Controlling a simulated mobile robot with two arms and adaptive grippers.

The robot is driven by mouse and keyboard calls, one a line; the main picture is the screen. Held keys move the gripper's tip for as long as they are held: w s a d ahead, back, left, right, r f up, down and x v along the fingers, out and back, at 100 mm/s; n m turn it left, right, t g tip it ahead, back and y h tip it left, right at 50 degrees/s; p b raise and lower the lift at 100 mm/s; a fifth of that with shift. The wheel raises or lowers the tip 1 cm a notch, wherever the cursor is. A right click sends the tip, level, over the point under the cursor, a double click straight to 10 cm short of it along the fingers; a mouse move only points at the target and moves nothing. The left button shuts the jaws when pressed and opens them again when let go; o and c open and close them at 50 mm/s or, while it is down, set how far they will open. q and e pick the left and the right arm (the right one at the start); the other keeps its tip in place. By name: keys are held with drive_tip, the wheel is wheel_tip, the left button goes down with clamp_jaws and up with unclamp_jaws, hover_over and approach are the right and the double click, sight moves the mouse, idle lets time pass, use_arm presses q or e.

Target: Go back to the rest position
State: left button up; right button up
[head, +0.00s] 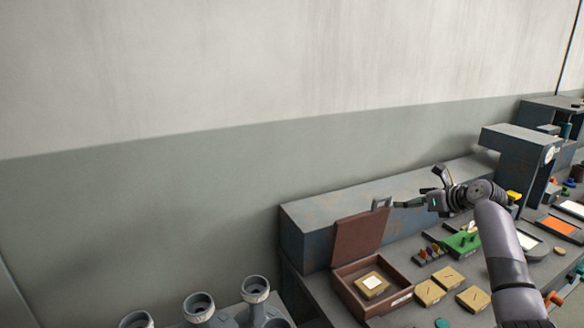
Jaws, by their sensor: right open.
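My right gripper (416,188) is above the back of the workbench, at the end of my grey right arm. Its fingers are spread, one up and one to the left, with nothing visible between them. The left-pointing finger is close to the small grey square handle (381,203) at the top of a brown box's open lid (359,238); I cannot tell whether they touch. The brown box (349,295) holds a tan block with a white top (371,284). My left gripper is not in view.
Several tan blocks (430,292) lie right of the box. Behind them is a green block (461,243) near small coloured pieces. A dark machine (517,150) stands at the back right. Grey cup-topped stands (255,290) are at lower left. The wall above is clear.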

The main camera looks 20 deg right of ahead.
drive_tip(key=shift+f, duration=0.1)
drive_tip(key=s+a+f+n+g, duration=0.3)
drive_tip(key=s+a+f+n, duration=0.3)
drive_tip(key=a+f+n, duration=0.45)
drive_tip(key=s+a+f+n+g, duration=0.3)
drive_tip(key=s+a+f+n, duration=0.4)
drive_tip(key=a+f, duration=0.55)
drive_tip(key=s+a+f+n+g, duration=0.2)
drive_tip(key=s+a+f+n, duration=0.3)
drive_tip(key=s+a+n, duration=0.6)
drive_tip(key=s+a+r+n, duration=0.2)
drive_tip(key=s+a+n, duration=0.15)
drive_tip(key=s, duration=0.35)
drive_tip(key=s+a+r+n, duration=0.1)
drive_tip(key=s+a+n, duration=0.2)
drive_tip(key=s+n, duration=0.35)
wheel_tip(320, 180, down, 29)
drive_tip(key=s+m+g+b, duration=0.1)
drive_tip(key=s+g+b, duration=0.1)
drive_tip(key=s, duration=0.1)
drive_tip(key=s+d+f+b, duration=0.1)
drive_tip(key=s+f, duration=0.7)
drive_tip(key=s+d+f+g+b, duration=0.1)
drive_tip(key=s+d+f, duration=0.1)
drive_tip(key=s+f, duration=0.6)
drive_tip(key=shift+s+d+f+h, duration=0.25)
drive_tip(key=shift+f+h, duration=0.15)
drive_tip(key=shift+f, duration=0.4)
